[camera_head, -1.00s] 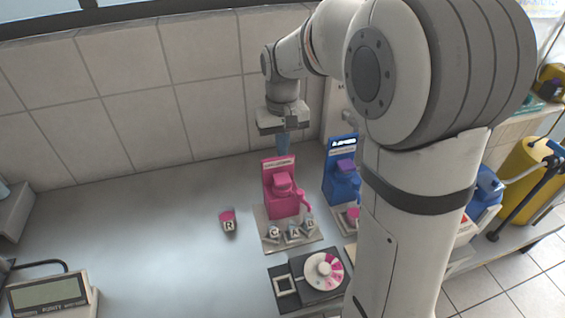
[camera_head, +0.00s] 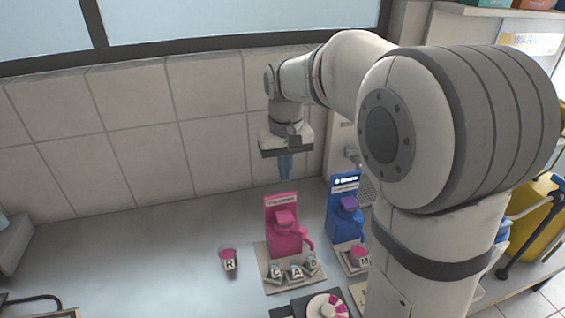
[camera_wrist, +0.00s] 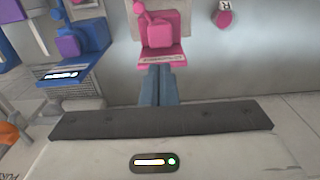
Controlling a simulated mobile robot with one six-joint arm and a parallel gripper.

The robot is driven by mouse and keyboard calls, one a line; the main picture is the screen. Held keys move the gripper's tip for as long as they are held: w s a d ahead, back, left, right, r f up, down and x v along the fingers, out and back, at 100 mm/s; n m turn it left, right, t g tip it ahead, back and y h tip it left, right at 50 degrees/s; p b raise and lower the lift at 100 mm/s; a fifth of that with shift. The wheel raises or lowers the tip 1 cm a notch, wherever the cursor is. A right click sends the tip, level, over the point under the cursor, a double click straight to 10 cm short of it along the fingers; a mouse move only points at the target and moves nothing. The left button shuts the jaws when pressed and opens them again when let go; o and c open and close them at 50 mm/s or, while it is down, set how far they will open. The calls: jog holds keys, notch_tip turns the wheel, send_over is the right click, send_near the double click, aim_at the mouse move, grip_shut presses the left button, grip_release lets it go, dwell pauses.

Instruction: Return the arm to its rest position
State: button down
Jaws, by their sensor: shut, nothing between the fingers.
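My gripper (camera_head: 286,167) hangs pointing down above and behind the pink dispenser (camera_head: 283,228), close to the tiled wall. Its blue fingers are together with nothing between them. In the wrist view the fingers (camera_wrist: 158,86) reach toward the top of the pink dispenser (camera_wrist: 163,40), which shows upside down. I cannot tell the exact gap between fingers and dispenser. My arm reaches in from the right and hides part of the counter there.
A blue dispenser (camera_head: 344,212) stands right of the pink one. A cup marked R (camera_head: 229,260) stands left, and small marked cups (camera_head: 295,270) sit before the pink dispenser. A round-topped device (camera_head: 326,305) is at the front. The left counter (camera_head: 130,265) is mostly clear.

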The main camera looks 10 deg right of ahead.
jog(key=s+d+f+t, duration=0.1)
jog(key=s+d, duration=0.1)
jog(key=s, duration=0.8)
jog(key=s+d+f+m+t, duration=0.1)
jog(key=s+d+t, duration=0.1)
jog(key=s, duration=0.8)
jog(key=shift+d+f, duration=0.2)
jog(key=shift+d, duration=0.6)
